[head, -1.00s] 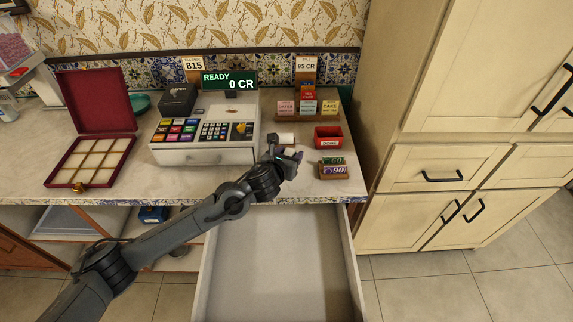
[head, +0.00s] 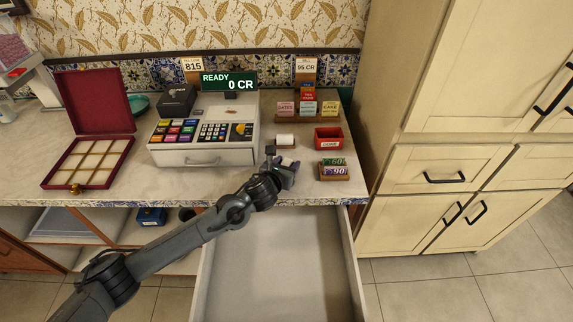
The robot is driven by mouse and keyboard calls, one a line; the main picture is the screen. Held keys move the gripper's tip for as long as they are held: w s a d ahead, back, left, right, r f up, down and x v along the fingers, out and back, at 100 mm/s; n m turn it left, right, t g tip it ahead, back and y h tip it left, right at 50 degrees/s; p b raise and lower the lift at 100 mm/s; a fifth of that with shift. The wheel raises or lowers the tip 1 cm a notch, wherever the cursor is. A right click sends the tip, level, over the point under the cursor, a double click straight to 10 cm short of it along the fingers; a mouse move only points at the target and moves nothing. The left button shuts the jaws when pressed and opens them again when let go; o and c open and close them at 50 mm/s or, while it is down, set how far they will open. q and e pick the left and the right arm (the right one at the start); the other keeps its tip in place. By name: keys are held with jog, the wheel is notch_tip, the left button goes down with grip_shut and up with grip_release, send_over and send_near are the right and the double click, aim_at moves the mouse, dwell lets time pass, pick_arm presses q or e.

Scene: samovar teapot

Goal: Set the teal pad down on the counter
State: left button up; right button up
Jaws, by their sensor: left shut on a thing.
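My left gripper (head: 284,167) is low near the counter's front edge, in front of a small white roll. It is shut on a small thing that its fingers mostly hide. I cannot make out the teal pad clearly; only a small dark, purplish bit shows at the fingers. The pale counter (head: 225,187) lies under and around the gripper. I cannot tell whether the held thing touches the counter. My right gripper is not in view.
The white roll (head: 285,140), a red box (head: 328,138) and a wooden holder with number tags (head: 334,172) stand near the gripper. The cash register (head: 205,151) and an open compartment box (head: 90,163) are left. An open drawer (head: 275,255) juts out below.

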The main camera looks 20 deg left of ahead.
pick_arm(q)
jog(key=o, duration=1)
jog(key=shift+f, duration=0.1)
jog(key=shift+r, duration=0.25)
jog(key=p+v, duration=0.2)
jog(key=v, duration=1)
